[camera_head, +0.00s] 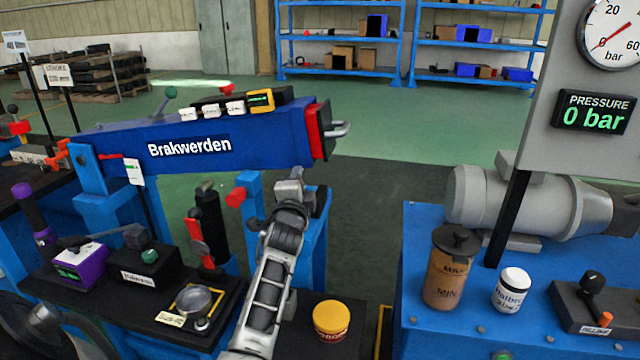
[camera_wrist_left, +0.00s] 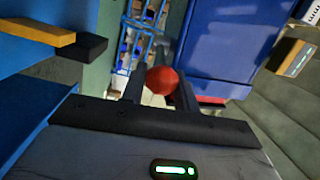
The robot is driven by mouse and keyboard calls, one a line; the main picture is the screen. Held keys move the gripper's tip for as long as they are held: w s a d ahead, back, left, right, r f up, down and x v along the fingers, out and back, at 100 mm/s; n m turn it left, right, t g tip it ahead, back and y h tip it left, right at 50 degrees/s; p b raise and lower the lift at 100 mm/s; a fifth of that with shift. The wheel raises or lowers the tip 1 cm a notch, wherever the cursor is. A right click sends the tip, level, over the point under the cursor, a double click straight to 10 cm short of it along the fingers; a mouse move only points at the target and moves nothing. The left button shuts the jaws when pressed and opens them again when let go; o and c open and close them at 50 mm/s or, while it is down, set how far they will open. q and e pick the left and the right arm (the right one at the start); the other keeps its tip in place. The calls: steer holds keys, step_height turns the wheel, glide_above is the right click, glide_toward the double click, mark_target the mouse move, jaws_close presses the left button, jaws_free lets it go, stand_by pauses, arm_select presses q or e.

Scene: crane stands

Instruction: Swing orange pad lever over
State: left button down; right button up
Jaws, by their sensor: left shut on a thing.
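A small lever with an orange grip (camera_head: 604,292) stands on a dark base labelled RELEASE at the right edge of the head view, with a black knob beside it. Orange-red handles (camera_head: 60,155) also show at the far left by the beam's end. My left gripper (camera_head: 300,187) is in front of the blue stand below the beam, far from the RELEASE base. In the left wrist view its fingers (camera_wrist_left: 160,90) are shut on a round red knob (camera_wrist_left: 162,80). The gripper hides that knob's mount in the head view. My right gripper is not in view.
The blue Brakwerden beam (camera_head: 200,145) spans above my gripper. A red knob (camera_head: 236,197) juts out left of it. A yellow-lidded tub (camera_head: 331,320) stands below right. A brown MIN container (camera_head: 452,265) and white jar (camera_head: 512,290) stand on the right blue bench.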

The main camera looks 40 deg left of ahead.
arm_select(q)
steer(key=shift+d, duration=0.15)
steer(key=c, duration=1.1)
jaws_free()
steer(key=v, duration=0.7)
steer(key=shift+s+d, duration=0.1)
steer(key=shift+s, duration=0.05)
steer(key=shift+c, duration=0.2)
